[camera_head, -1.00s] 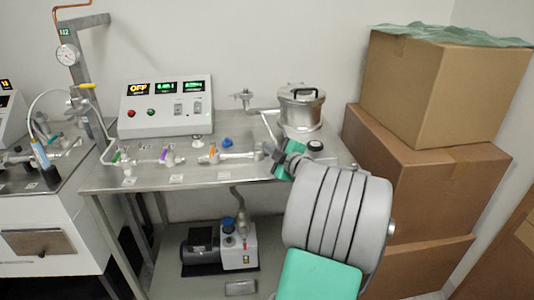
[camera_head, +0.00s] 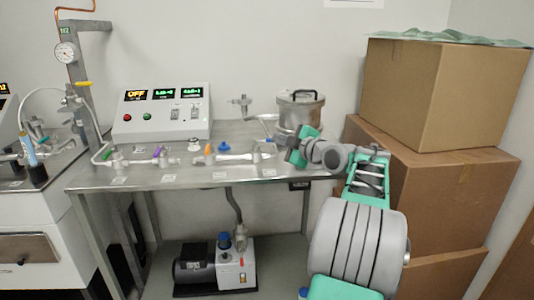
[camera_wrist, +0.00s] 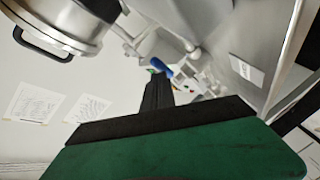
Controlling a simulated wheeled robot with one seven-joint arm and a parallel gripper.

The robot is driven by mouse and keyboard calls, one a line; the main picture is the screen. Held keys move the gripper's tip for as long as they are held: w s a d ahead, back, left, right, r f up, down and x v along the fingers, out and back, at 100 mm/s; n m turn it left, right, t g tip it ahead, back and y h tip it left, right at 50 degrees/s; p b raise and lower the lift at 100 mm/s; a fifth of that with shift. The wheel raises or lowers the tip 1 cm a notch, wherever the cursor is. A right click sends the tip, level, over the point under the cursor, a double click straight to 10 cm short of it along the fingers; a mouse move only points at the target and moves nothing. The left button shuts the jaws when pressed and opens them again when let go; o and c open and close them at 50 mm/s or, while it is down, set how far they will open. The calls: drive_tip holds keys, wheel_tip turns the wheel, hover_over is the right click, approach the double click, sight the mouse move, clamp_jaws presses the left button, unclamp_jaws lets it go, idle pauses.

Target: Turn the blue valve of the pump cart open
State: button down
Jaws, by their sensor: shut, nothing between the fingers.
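My gripper (camera_head: 290,155) is at the right end of the pipe line, in front of the metal pot, pointing left. In the wrist view its dark fingers (camera_wrist: 157,92) are together with nothing between them. A small blue part (camera_head: 269,139) shows beside my gripper in the head view, partly hidden.
The metal pot (camera_head: 299,112) stands close behind my gripper. A control box (camera_head: 162,112) reading OFF sits at the back of the bench (camera_head: 150,178). Orange (camera_head: 208,148) and purple (camera_head: 158,152) handles are further left. Stacked cardboard boxes (camera_head: 440,100) rise at the right. A pump (camera_head: 215,262) sits below.

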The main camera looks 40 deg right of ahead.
drive_tip(key=shift+w+d+n+y, duration=0.1)
drive_tip(key=shift+d+n+y, duration=0.4)
drive_tip(key=shift+d+y, duration=0.2)
drive_tip(key=shift+w+d, duration=0.1)
drive_tip(key=shift+d, duration=0.15)
